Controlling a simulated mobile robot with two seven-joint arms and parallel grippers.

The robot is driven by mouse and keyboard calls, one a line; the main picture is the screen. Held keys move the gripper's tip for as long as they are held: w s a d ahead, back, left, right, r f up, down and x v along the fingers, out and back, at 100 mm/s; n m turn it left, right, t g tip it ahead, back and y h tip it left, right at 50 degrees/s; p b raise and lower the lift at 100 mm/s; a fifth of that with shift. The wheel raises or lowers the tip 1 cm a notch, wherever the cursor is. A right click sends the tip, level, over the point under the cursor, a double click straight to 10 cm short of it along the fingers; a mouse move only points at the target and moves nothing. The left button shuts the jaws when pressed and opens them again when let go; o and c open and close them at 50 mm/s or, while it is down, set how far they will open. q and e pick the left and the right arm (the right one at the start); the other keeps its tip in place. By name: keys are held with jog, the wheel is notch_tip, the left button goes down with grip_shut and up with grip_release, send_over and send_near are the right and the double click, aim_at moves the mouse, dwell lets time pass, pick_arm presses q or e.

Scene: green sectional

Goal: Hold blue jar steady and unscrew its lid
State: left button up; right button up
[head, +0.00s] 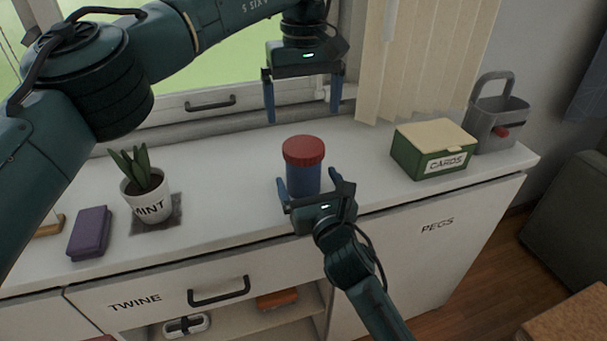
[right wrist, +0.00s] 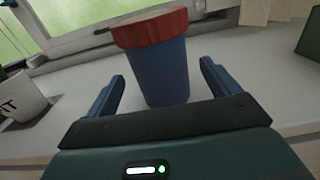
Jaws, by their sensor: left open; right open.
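The blue jar (head: 303,180) stands upright on the white cabinet top, with a ridged red lid (head: 304,150) on it. In the right wrist view the blue jar (right wrist: 158,75) and its red lid (right wrist: 150,27) are straight ahead. My right gripper (head: 317,182) is open at the jar's front, low down. In the right wrist view its fingers (right wrist: 163,86) are spread to either side of the jar, with gaps showing. My left gripper (head: 303,104) is open and empty, pointing down above and slightly behind the lid, apart from it.
A potted plant labelled MINT (head: 146,196) and a purple box (head: 90,232) stand to the left. A green CARDS box (head: 433,150) and a grey caddy (head: 496,115) stand to the right. The window sill (head: 210,126) runs behind. The counter around the jar is clear.

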aim_at(303, 146)
jog(key=shift+x, duration=1.2)
jog(key=shift+c, duration=0.3)
jog(key=c, duration=1.5)
pick_arm(q)
jog(key=shift+m, duration=0.7)
pick_arm(e)
jog(key=c, duration=0.3)
pick_arm(q)
jog(key=m, duration=0.2)
jog(key=shift+f+m, duration=0.15)
jog(key=shift+m, duration=0.25)
pick_arm(e)
grip_shut()
pick_arm(q)
jog(key=shift+f, duration=3.9)
jog(key=shift+c, duration=0.5)
